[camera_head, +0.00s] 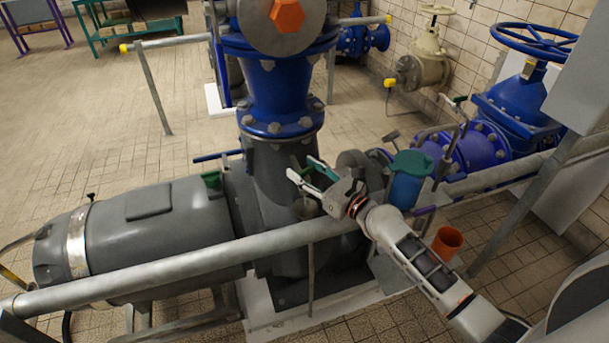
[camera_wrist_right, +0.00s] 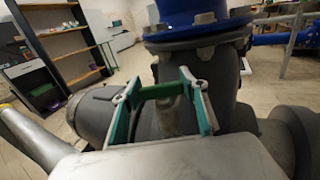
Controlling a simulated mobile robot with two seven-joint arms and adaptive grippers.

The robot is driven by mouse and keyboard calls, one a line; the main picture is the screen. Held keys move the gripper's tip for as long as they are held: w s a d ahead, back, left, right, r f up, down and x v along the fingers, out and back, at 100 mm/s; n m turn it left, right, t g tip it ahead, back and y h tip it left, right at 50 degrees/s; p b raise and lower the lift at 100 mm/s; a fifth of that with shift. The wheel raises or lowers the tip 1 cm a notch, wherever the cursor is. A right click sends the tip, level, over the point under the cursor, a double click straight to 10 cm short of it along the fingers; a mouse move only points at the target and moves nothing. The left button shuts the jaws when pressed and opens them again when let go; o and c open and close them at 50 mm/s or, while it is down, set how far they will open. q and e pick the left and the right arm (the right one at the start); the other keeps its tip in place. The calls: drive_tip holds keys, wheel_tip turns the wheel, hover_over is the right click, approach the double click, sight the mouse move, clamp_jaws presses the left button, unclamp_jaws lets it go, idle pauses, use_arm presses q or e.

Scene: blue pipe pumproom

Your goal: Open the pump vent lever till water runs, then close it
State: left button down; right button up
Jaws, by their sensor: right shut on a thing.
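The grey pump (camera_head: 150,230) lies along the floor frame, with a blue flanged pipe (camera_head: 275,95) rising from it. The green vent lever (camera_wrist_right: 162,90) spans between the fingers of my right gripper (camera_wrist_right: 160,103) in the right wrist view, in front of the grey pump casing. In the head view my right gripper (camera_head: 309,175) reaches in from the lower right and is shut on the lever, which is mostly hidden by the fingers there. A small pale fitting shows below the lever in the wrist view. I see no running water. My left gripper is not in view.
A grey rail (camera_head: 190,262) crosses in front of the pump. A blue container with a green lid (camera_head: 407,178) and an orange cup (camera_head: 447,242) stand right of my right gripper. Blue valves (camera_head: 520,105) stand further right. Open tiled floor (camera_head: 110,120) lies behind the pump.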

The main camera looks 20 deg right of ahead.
sight(305, 169)
drive_tip(key=shift+f+n+g+y+b, duration=0.4)
drive_tip(key=shift+n+y+b, duration=0.1)
drive_tip(key=shift+y+b, duration=0.2)
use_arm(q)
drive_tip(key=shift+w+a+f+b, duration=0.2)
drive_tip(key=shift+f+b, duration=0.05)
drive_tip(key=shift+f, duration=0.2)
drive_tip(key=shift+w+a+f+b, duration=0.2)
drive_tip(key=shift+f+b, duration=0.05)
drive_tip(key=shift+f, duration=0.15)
use_arm(e)
drive_tip(key=shift+r+n+g+y, duration=0.3)
drive_tip(key=shift+r+n+y, duration=0.1)
drive_tip(key=shift+y, duration=0.1)
drive_tip(key=o, duration=1.1)
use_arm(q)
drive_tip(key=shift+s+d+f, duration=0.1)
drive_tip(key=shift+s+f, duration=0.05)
use_arm(e)
drive_tip(key=shift+r, duration=0.15)
drive_tip(key=shift+r, duration=4.9)
